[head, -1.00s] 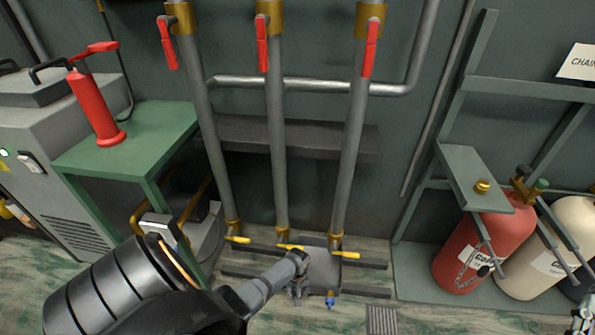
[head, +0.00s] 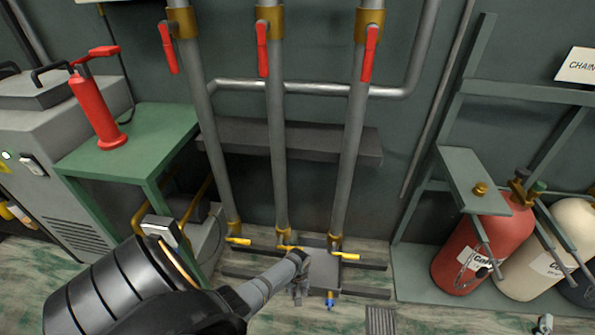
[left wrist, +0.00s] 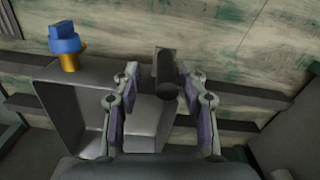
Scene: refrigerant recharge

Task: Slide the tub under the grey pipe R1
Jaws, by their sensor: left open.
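A grey tub (left wrist: 70,100) sits low on the floor rails, with a blue-topped yellow fitting (left wrist: 66,46) at one end. In the head view the tub (head: 325,267) is partly hidden behind my left arm, near the feet of the vertical pipes. Three grey pipes, left (head: 212,150), middle (head: 276,150) and right (head: 349,150), stand against the wall; no R1 label is readable. A small grey piece, possibly my right gripper (head: 543,326), shows at the bottom edge.
Yellow lever handles (head: 290,248) sit at the pipe feet and red levers (head: 369,53) higher up. A green table (head: 150,130) with a red extinguisher-like cylinder (head: 97,115) stands left. A red gas cylinder (head: 500,235) stands right. A floor grate (head: 381,321) lies in front.

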